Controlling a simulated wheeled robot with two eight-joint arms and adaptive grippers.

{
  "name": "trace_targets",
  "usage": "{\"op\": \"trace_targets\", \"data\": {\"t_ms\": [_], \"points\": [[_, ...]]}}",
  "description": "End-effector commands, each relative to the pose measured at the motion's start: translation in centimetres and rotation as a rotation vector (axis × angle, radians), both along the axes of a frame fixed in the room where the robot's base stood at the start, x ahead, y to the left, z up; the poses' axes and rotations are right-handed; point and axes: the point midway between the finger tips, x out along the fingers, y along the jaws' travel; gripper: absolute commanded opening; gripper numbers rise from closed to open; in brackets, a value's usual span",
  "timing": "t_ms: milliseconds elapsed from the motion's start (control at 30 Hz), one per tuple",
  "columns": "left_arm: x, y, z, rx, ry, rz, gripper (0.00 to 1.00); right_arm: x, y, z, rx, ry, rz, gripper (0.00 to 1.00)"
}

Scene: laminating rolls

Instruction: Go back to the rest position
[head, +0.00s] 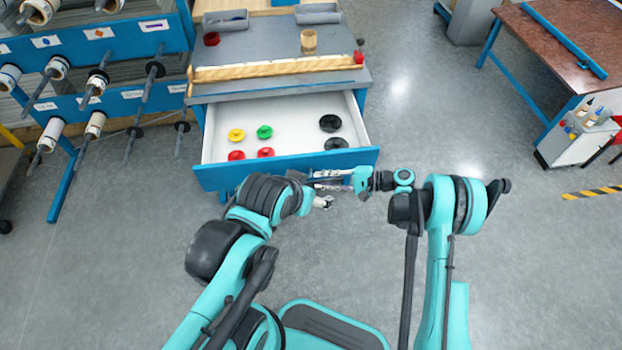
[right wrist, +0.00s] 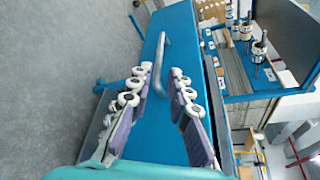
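My right gripper (head: 328,180) points left across the front of the open drawer (head: 285,162) in the head view. In the right wrist view my right gripper (right wrist: 162,80) has its two fingers apart with nothing between them. The blue drawer front and its grey handle (right wrist: 163,50) show beyond the fingertips, and I see no contact. My left gripper (head: 322,202) is a small, partly hidden shape at the end of the left arm, close to the right gripper. Its fingers are too unclear to tell open or shut.
The pulled-out drawer holds yellow, green, red and black discs. A blue roll rack (head: 105,50) stands at left, a brown table (head: 565,45) at far right. The floor right of the drawer is clear.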

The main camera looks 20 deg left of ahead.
Motion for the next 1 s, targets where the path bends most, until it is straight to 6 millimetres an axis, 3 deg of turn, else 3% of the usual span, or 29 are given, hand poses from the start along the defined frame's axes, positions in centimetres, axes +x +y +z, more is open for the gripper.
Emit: {"op": "trace_targets", "data": {"t_ms": [667, 867, 1000], "points": [[0.0, 0.0, 0.0, 0.000, 0.000, 0.000, 0.75, 0.3, -0.5, 0.6, -0.009, -0.007, -0.006, 0.19], [0.0, 0.0, 0.0, 0.000, 0.000, 0.000, 0.75, 2.1, -2.5, 4.9, -0.114, -0.099, -0.068, 0.19], [0.0, 0.0, 0.0, 0.000, 0.000, 0.000, 0.75, 2.8, -5.6, 9.2, -0.246, -0.212, -0.129, 0.19]]}}
